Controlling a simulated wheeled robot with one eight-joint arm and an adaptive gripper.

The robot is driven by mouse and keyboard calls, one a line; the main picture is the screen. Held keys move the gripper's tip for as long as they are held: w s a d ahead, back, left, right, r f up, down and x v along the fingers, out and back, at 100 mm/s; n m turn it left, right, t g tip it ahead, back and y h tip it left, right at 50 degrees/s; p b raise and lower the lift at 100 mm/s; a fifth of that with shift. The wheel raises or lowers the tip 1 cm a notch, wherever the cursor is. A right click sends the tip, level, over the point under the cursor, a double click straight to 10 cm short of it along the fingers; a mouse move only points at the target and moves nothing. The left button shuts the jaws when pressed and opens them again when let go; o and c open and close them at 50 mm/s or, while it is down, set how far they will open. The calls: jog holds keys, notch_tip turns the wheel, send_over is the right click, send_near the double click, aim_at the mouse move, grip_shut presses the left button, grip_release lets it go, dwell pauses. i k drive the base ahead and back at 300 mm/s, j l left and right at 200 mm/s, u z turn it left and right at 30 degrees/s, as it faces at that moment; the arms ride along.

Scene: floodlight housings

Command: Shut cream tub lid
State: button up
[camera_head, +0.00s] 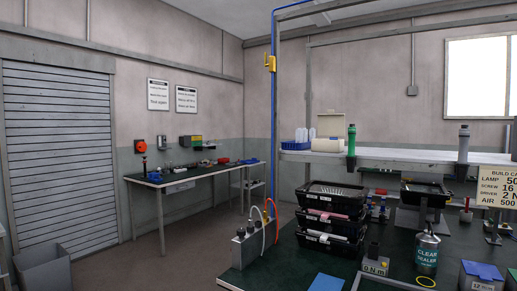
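A cream tub (325,145) sits on the white upper shelf, right of the picture's middle. Its cream lid (331,124) stands up behind the body, tilted open. The tub's inside is too small to make out. My gripper is not in view, and no part of my arm can be seen near the tub.
On the white shelf (405,156), a blue tray (293,145) with pale bottles is left of the tub. A green cylinder (351,140) stands close on its right, and a grey one (463,143) farther right. Stacked black crates (333,196) stand on the bench below.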

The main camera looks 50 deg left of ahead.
aim_at(330, 124)
jog(key=u, duration=1.5)
jog(key=i+j+u, duration=0.2)
jog(key=j, duration=0.2)
jog(key=i+j+u, duration=0.15)
jog(key=j+u, duration=0.25)
jog(key=i+j+u, duration=0.5)
jog(key=j+u, duration=0.25)
jog(key=i+j+u, duration=0.2)
jog(key=u, duration=0.2)
jog(key=i+j, duration=0.2)
jog(key=i, duration=0.6)
jog(key=i+j+u, duration=0.1)
jog(key=i, duration=0.65)
jog(key=i+l+z, duration=0.1)
jog(key=i+z, duration=0.85)
jog(key=i+j+z, duration=0.15)
jog(key=i+z, duration=0.2)
jog(key=z, duration=0.15)
jog(key=i+z, duration=0.75)
jog(key=i, duration=0.15)
jog(key=i+j+z, duration=0.2)
jog(key=i+z, duration=0.2)
jog(key=i+j+z, duration=0.4)
